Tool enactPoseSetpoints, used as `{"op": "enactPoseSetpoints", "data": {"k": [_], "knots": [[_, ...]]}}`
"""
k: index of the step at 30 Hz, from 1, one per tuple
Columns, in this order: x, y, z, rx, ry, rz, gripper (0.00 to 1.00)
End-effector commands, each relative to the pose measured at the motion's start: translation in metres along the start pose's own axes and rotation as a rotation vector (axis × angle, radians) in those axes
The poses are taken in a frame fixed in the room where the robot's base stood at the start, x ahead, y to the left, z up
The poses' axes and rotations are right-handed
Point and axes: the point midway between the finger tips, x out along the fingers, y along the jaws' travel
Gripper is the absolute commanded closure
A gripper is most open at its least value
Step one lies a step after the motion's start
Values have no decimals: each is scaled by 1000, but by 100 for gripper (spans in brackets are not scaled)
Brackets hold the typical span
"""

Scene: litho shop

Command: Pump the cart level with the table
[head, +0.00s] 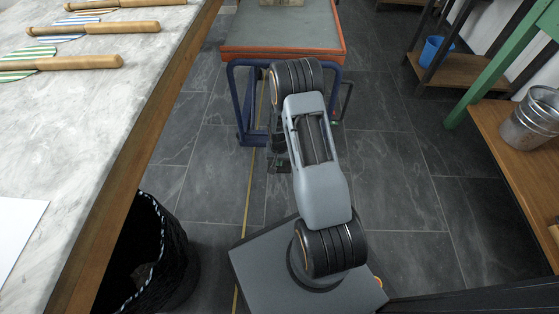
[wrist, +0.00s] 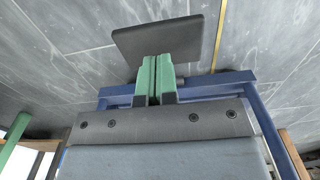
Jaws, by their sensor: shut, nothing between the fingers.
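The cart (head: 285,48) stands ahead, with a grey top, an orange rim and a blue tube frame; its top looks lower than the table's. The marble-topped table (head: 95,100) with a wooden edge runs along the left. In the wrist view, the blue frame (wrist: 262,122) spans behind my gripper (wrist: 157,60). Its green fingers are shut together and empty. A dark flat plate, perhaps the cart's pedal (wrist: 170,38), shows at the fingertips; I cannot tell whether they touch. In the head view my arm largely hides the gripper and part of the frame.
Wooden-handled tools (head: 75,62) and a white sheet (head: 16,232) lie on the table. A black wire basket (head: 165,260) stands at its foot. Tiled floor (head: 395,170) is clear between.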

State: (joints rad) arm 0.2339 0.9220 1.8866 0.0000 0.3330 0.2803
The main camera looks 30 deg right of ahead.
Motion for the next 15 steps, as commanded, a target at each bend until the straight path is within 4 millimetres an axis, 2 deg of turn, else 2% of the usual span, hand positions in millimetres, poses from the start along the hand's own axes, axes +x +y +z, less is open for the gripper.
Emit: {"op": "enactPoseSetpoints", "data": {"k": [10,15], "knots": [[1,0,0,0,0,0,100],[15,0,0,0,-1,0,100]]}}
